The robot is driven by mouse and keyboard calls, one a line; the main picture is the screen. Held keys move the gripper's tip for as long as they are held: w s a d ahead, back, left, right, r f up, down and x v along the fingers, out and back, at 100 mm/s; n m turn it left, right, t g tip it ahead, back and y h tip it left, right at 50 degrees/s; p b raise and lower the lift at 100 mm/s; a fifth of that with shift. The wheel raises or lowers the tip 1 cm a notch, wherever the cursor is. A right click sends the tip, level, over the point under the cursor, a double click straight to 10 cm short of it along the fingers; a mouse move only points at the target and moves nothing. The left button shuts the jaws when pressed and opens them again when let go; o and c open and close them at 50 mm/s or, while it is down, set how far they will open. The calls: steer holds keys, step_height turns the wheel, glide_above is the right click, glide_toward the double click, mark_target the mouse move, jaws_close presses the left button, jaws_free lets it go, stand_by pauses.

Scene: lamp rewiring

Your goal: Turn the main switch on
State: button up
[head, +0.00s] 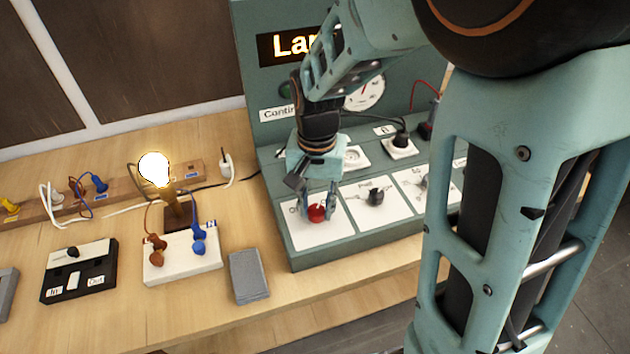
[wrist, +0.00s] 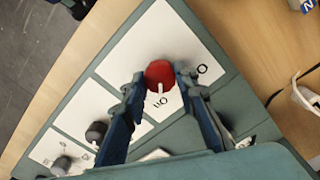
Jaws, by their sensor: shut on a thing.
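The main switch is a red round knob (head: 316,213) on a white plate at the left front of the green panel. In the wrist view the red knob (wrist: 159,75) shows a white pointer line aimed toward the "On" label side of the plate. My gripper (head: 317,207) reaches down over it from above. Its two fingers (wrist: 158,82) are shut on the red knob, one on each side. The lamp bulb (head: 154,168) glows bright white at the left.
The green panel (head: 290,255) also carries dark knobs (head: 375,197), a round gauge (head: 364,92) and a plugged socket (head: 399,145). On the wooden table stand a white block with brown and blue plugs (head: 182,262), a black switch box (head: 78,272) and a grey block (head: 248,276).

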mark_target(317, 209)
steer(key=shift+w+m, duration=0.1)
steer(key=shift+m, duration=0.3)
steer(key=o, duration=1.2)
steer(key=shift+c, duration=0.2)
steer(key=shift+r, duration=0.1)
step_height(317, 209, up, 12)
